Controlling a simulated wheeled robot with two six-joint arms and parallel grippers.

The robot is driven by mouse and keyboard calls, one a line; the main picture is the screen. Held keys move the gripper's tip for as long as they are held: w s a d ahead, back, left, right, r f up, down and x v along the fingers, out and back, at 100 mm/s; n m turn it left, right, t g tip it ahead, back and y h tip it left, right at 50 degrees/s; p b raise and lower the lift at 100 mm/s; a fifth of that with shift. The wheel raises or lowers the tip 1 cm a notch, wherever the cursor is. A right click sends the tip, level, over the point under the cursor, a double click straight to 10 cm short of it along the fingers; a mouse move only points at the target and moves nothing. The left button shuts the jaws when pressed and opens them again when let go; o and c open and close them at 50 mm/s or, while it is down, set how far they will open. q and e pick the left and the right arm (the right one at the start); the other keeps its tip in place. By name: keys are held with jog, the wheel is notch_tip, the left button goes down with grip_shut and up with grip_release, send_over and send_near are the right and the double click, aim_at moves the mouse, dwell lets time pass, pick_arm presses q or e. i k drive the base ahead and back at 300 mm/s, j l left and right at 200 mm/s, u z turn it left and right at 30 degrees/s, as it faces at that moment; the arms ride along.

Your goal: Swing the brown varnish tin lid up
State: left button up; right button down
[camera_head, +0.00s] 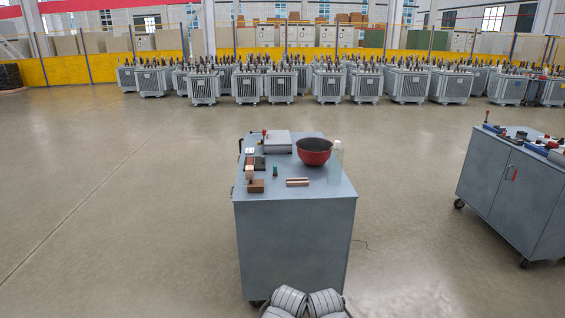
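A small brown box-like object (256,186) sits near the left front of the grey cabinet top (300,212); it may be the brown varnish tin, but it is too small to tell, and I cannot make out whether its lid is up or down. A copper-coloured block (249,172) is just behind it. Two grey rounded parts of my own arms show at the bottom edge, in front of the cabinet. I cannot make out either gripper's fingers.
A dark red bowl (314,152) stands at the right, with a pale bottle (338,151) beside it. A light grey box (277,142) is at the back. Copper bars (297,182) and a small green item (275,171) lie mid-top.

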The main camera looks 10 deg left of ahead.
aim_at(252, 182)
jog(key=i+l+u, duration=0.2)
jog(key=i+u, duration=0.3)
jog(key=i+l+u, duration=0.45)
jog(key=i, duration=0.2)
jog(key=i+l+u, duration=0.5)
